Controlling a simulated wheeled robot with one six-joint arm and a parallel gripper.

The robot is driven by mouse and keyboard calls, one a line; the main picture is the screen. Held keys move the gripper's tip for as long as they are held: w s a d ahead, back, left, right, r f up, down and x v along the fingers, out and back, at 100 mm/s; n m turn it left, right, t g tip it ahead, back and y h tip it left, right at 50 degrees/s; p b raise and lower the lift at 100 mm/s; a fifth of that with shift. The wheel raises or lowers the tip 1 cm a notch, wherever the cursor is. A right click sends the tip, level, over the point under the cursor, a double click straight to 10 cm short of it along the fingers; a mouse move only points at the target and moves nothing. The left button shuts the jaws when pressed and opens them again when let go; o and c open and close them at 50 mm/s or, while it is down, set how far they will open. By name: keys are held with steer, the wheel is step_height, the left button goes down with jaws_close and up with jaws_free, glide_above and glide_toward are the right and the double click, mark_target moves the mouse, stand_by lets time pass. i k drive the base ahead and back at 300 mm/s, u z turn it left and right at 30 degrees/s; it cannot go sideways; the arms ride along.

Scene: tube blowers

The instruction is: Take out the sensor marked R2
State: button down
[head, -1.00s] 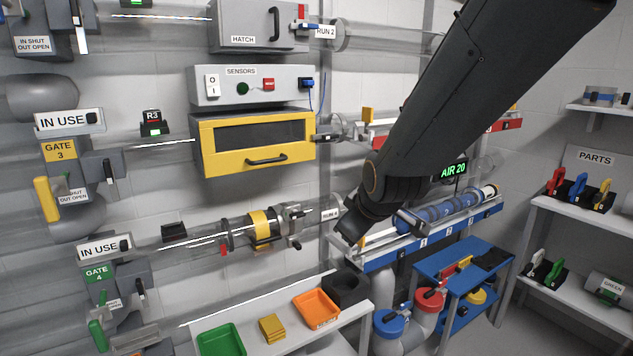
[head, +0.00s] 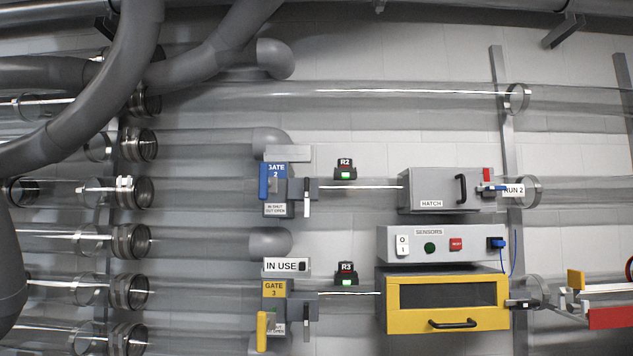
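My gripper and arm are out of the head view now.
The grey sensors panel (head: 441,244) has a white switch, a green button, a red button and a blue plug. The yellow box (head: 447,303) with a dark window and black handle is under it. Grey hoses (head: 130,70) cross the upper left. Clear tubes run across the wall.

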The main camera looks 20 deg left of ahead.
mark_target(344, 161)
steer(key=u, duration=1)
steer(key=k, duration=0.4)
steer(key=u, duration=0.55)
steer(key=i, duration=0.85)
steer(key=z, duration=0.2)
